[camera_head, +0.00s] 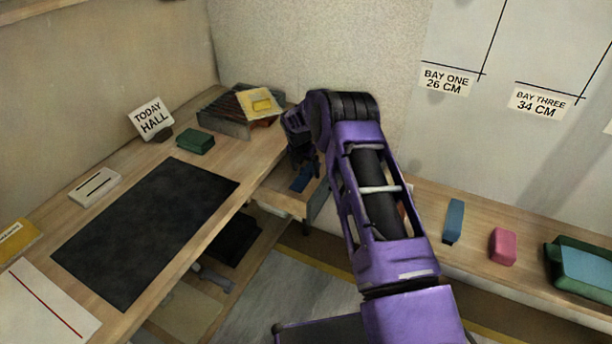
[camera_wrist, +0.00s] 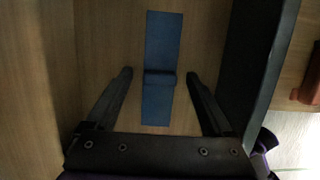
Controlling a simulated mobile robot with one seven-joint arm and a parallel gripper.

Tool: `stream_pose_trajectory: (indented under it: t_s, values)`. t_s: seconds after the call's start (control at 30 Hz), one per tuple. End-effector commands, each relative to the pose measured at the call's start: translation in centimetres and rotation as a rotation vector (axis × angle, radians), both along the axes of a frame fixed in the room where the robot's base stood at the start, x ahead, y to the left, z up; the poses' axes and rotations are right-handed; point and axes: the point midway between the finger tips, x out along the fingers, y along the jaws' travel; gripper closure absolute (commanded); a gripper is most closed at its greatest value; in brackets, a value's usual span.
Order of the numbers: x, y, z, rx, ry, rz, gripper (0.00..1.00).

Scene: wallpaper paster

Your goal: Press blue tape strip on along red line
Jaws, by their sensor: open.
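The blue tape strip (camera_wrist: 158,40) lies flat on a wooden drawer floor, with a raised ridge across its middle. It also shows in the head view (camera_head: 302,178), inside the open drawer (camera_head: 283,202) below the worktop. My gripper (camera_wrist: 161,76) is open, with one finger on each side of the strip and nothing between them that it grips. In the head view my gripper (camera_head: 303,160) is over the drawer, partly hidden by my arm. The red line (camera_head: 48,301) runs across a white board (camera_head: 30,315) at the worktop's front left.
A black mat (camera_head: 150,230) covers the middle of the worktop. A green block (camera_head: 195,141), a "TODAY HALL" sign (camera_head: 151,119) and a rack (camera_head: 225,118) stand behind. The drawer's dark side wall (camera_wrist: 262,60) is close to my right finger. A right-hand bench holds coloured blocks (camera_head: 503,246).

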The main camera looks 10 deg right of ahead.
Motion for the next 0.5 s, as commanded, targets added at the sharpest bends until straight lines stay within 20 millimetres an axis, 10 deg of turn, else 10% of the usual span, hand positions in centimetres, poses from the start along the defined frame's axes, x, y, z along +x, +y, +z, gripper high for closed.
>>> stream_pose_trajectory:
  t_s: [0.1, 0.5]
  values:
    - [-0.02, 0.01, 0.07, 0.0, 0.0, 0.0, 0.17]
    - [-0.04, 0.03, 0.08, 0.001, 0.001, 0.0, 0.89]
